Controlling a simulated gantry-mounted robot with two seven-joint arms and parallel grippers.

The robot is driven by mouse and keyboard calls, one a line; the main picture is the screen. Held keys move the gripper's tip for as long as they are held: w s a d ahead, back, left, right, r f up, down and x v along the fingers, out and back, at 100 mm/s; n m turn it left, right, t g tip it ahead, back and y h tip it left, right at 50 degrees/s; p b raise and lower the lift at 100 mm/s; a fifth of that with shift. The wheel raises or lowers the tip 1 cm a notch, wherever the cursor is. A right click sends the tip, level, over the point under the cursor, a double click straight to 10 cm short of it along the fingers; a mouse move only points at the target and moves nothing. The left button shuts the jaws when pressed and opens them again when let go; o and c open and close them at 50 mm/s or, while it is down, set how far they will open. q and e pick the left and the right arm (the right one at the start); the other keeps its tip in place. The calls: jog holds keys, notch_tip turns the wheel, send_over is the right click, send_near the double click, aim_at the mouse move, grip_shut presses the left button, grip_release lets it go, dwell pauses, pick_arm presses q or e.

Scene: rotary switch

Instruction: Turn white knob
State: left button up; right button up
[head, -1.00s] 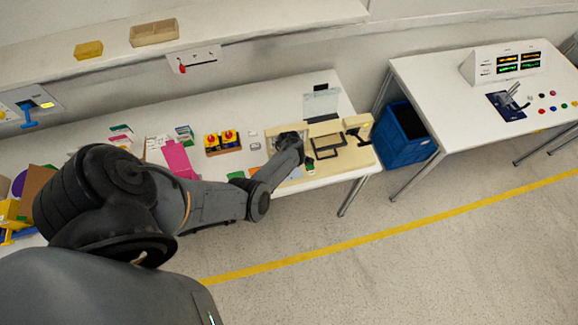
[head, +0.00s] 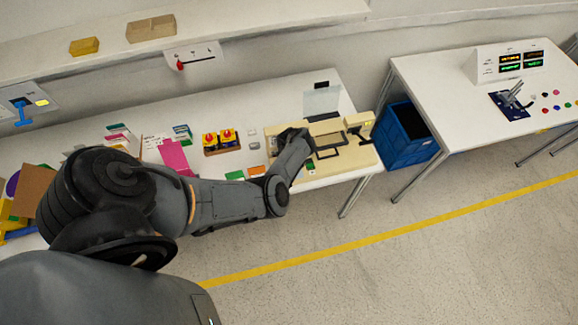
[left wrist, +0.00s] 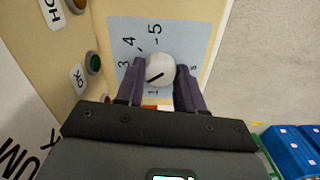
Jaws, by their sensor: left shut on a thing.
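The white knob (left wrist: 157,72) is round with a short black mark and sits on a light blue dial plate (left wrist: 190,35) with printed numbers, in the left wrist view. My left gripper (left wrist: 160,80) has one dark finger on each side of the knob and is shut on it. In the head view my left gripper (head: 291,137) reaches down to the cream panel box (head: 330,152) and hides the knob. My right gripper is in neither view.
A blue bin (head: 404,135) stands between the tables.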

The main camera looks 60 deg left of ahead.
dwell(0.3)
pick_arm(q)
jog(key=o, duration=1)
jog(key=shift+o, duration=0.2)
notch_tip(320, 180, up, 11)
jog(key=p, duration=0.2)
jog(key=shift+f, duration=0.1)
